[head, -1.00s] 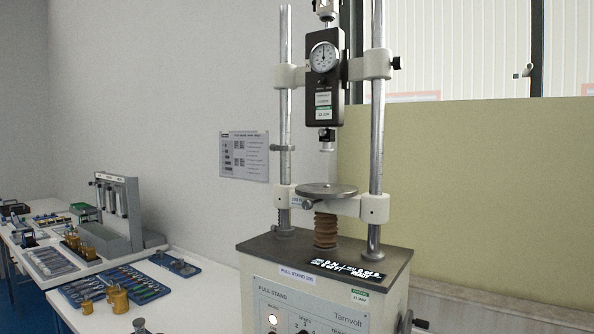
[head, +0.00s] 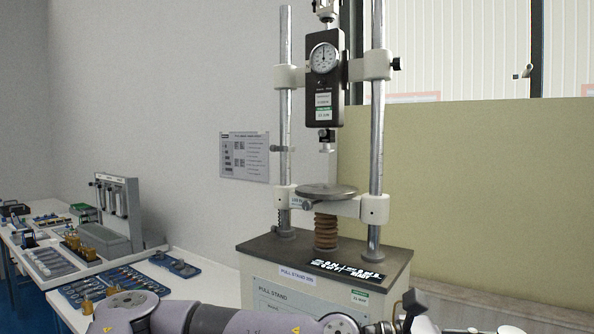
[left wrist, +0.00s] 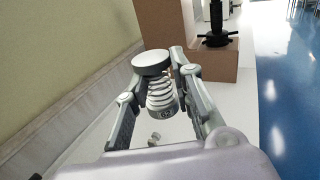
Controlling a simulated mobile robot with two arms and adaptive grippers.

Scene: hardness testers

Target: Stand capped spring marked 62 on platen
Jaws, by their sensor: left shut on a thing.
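The capped spring (left wrist: 160,92) shows in the left wrist view as pale coils under a flat grey disc cap, with a dark lower collar that seems to read 62. My left gripper (left wrist: 158,84) is shut on it, one finger on each side. In the head view my left arm crosses the bottom edge from the left; the held spring cannot be made out there. The platen (head: 326,190) is a round metal disc on the pull stand's lower crosshead, below the dial gauge (head: 323,58). Its top looks bare. My right gripper is not in view.
The pull stand (head: 300,262) has two steel columns beside the platen and a probe hanging above it. A beige panel (head: 480,190) stands behind. Trays and brass parts (head: 85,250) lie on the white bench at left.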

